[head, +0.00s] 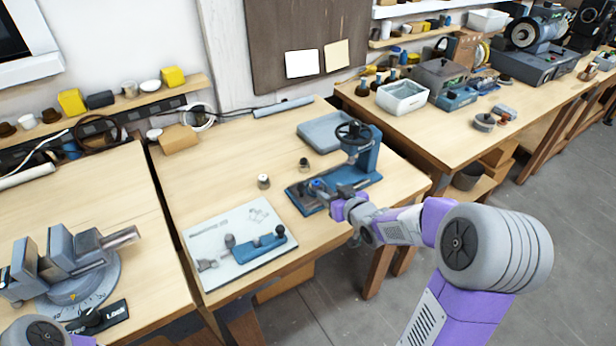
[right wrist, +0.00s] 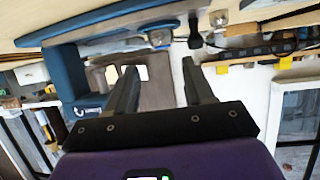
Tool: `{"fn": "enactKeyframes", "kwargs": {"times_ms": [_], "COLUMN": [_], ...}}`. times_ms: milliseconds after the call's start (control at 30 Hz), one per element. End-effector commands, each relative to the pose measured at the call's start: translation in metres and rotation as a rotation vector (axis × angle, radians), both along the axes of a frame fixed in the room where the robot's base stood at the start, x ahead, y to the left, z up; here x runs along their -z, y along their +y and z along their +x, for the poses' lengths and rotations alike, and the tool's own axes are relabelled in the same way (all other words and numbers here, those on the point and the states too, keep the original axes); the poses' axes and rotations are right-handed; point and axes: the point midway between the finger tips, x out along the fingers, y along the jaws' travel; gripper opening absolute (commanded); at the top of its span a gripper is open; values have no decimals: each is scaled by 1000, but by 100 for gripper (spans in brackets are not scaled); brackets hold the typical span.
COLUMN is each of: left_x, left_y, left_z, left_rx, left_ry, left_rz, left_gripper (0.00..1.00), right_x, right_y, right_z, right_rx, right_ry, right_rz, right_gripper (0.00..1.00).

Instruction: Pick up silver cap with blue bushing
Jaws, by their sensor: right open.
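A small blue piece (head: 318,185), apparently the bushing on the silver cap, sits at the base of the blue hand press (head: 362,163) in the head view. My right gripper (head: 334,191) is just to the right of it, low over the press base. In the right wrist view the two dark fingers (right wrist: 160,82) are spread with nothing between them. A small silvery part (right wrist: 160,38) shows beyond the fingertips there, too small to identify surely. The fingers partly hide the area around the blue piece. My left gripper is outside the view.
A blue-grey tray (head: 322,131) lies behind. A picture mat (head: 212,232) covers the front left. Bare wood lies between.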

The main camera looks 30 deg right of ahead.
Motion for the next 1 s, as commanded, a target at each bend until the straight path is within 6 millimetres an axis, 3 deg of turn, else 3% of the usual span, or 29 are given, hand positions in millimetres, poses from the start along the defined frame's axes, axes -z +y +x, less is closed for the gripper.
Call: {"fn": "enactKeyframes", "kwargs": {"times_ms": [533,867,1000], "left_x": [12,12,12], "left_y": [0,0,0], "left_z": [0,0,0], "left_rx": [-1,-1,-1], "left_ry": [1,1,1], "left_rz": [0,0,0], "left_gripper": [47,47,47], "right_x": [20,21,21], "right_y": [2,2,2], "right_z": [64,71,71], "right_rx": [-1,0,0], "right_ry": [3,1,1], "right_rz": [0,0,0], "right_gripper": [52,52,34]}}
